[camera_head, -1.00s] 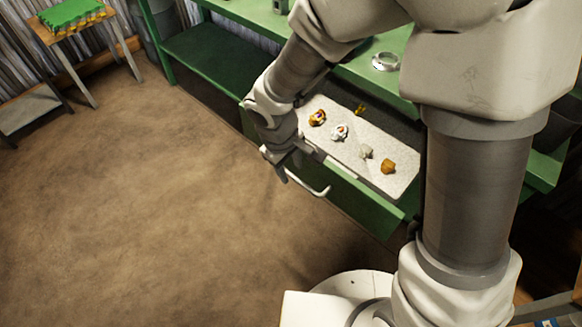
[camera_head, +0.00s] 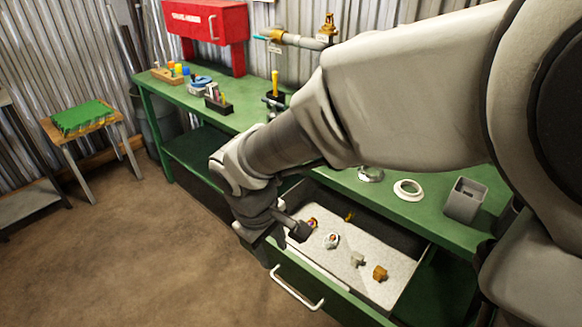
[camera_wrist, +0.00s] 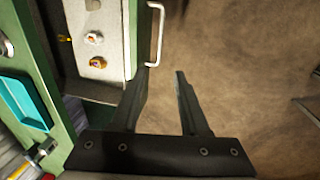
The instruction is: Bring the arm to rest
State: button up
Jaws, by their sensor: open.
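My arm reaches from the right across the head view, with its wrist over the near left end of an open drawer (camera_head: 395,288). My gripper (camera_wrist: 162,75) is open and empty in the wrist view. Its two dark fingers stand apart, with bare floor showing between them. The drawer's handle (camera_wrist: 156,38) is just beyond the left fingertip there; it also shows in the head view (camera_head: 298,291). In the head view my wrist hides most of the gripper.
Several small fittings, including an orange-brown one (camera_head: 380,273), lie in the drawer. The green bench (camera_head: 240,119) carries a white ring (camera_head: 408,190), a grey holder (camera_head: 464,200) and a red cabinet (camera_head: 207,25). A small table (camera_head: 68,146) stands left. The brown floor (camera_head: 130,255) is clear.

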jog(key=s+d+r+m+t, duration=0.1)
jog(key=s+d+r+m, duration=0.1)
jog(key=d+r+m, duration=0.35)
jog(key=s+d+r+m+t+y, duration=0.1)
jog(key=s+d+r+m+t, duration=0.15)
jog(key=d, duration=0.55)
jog(key=s+d+r+m, duration=0.3)
jog(key=d+r, duration=0.2)
jog(key=d, duration=0.2)
notch_tip(320, 180, up, 14)
jog(key=p, duration=1.4)
jog(key=shift+d+f, duration=0.15)
jog(key=shift+d, duration=0.1)
jog(key=shift+a, duration=0.1)
dwell(1.6)
